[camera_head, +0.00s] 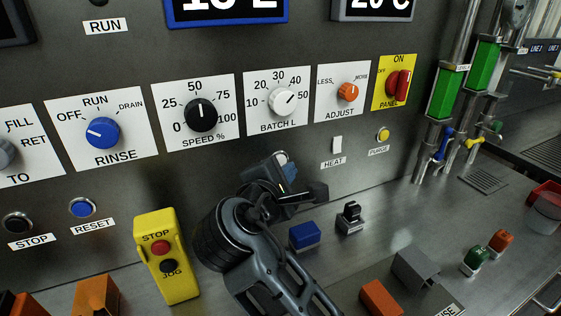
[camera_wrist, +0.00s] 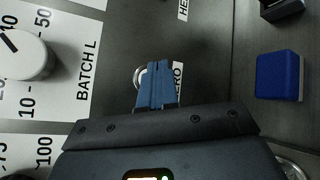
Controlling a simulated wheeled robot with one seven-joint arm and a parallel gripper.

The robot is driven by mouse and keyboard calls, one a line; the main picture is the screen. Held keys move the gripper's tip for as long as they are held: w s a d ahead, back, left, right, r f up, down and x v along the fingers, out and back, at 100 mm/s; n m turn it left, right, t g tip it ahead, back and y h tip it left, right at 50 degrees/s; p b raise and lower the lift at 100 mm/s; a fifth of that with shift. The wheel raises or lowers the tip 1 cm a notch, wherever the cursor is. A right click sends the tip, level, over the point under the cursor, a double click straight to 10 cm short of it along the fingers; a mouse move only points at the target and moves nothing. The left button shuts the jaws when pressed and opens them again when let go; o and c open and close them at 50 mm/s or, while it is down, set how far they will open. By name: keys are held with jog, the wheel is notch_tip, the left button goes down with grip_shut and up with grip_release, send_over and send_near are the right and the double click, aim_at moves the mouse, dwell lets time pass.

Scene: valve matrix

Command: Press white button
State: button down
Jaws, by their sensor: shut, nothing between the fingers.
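The white button (camera_head: 281,157) is a round button with a metal ring on the dark panel, below the BATCH L dial. In the head view my gripper (camera_head: 284,170) covers its lower part. In the wrist view only the left edge of the button (camera_wrist: 138,77) shows beside my gripper's blue fingers (camera_wrist: 156,66). The fingers are shut with nothing between them, and their tips are in front of the button. I cannot tell whether they touch it. A label reading "ERO" (camera_wrist: 178,77) shows partly behind the fingers.
The BATCH L dial (camera_head: 283,101) is just above. A blue block (camera_head: 304,235), a black clamp-like piece (camera_head: 350,217) and a yellow STOP/JOG box (camera_head: 166,258) stand on the bench below.

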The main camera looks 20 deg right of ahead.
jog(key=shift+w, duration=0.1)
dwell(0.6)
jog(key=shift+w+p, duration=0.35)
jog(key=shift+p, duration=0.05)
jog(key=shift+w, duration=0.4)
dwell(0.6)
jog(key=shift+p, duration=0.3)
jog(key=shift+s+p, duration=0.5)
jog(key=shift+s, duration=0.35)
jog(key=shift+s+p, duration=1.25)
jog(key=shift+s, duration=1.25)
